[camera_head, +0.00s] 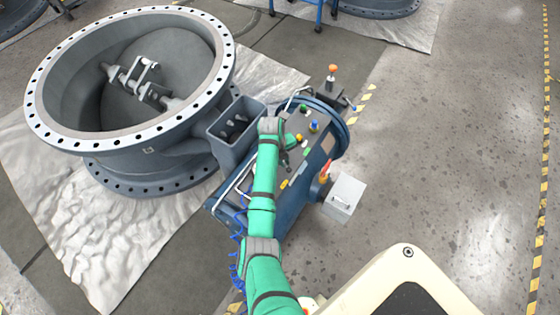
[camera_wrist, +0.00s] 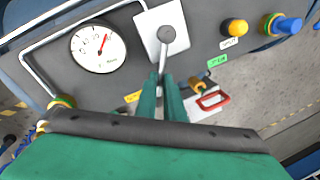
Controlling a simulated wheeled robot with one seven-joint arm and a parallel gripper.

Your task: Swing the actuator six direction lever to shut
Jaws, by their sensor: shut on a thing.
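The direction lever (camera_wrist: 166,55) shows in the wrist view as a grey stem with a round grey boss at its upper end, in front of a white plate (camera_wrist: 150,24) on the dark actuator panel. My gripper (camera_wrist: 165,82) has its two green fingers closed around the lower end of the stem. A yellow label (camera_wrist: 133,97) lies left of the fingers and a green label (camera_wrist: 217,61) lies right. In the head view my arm reaches over the blue actuator (camera_head: 318,165), and the lever is too small and covered to make out.
A pressure gauge (camera_wrist: 98,45) sits left of the lever, beside a bent rail. The large valve (camera_head: 150,148) stands left of the actuator; floor at right is clear.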

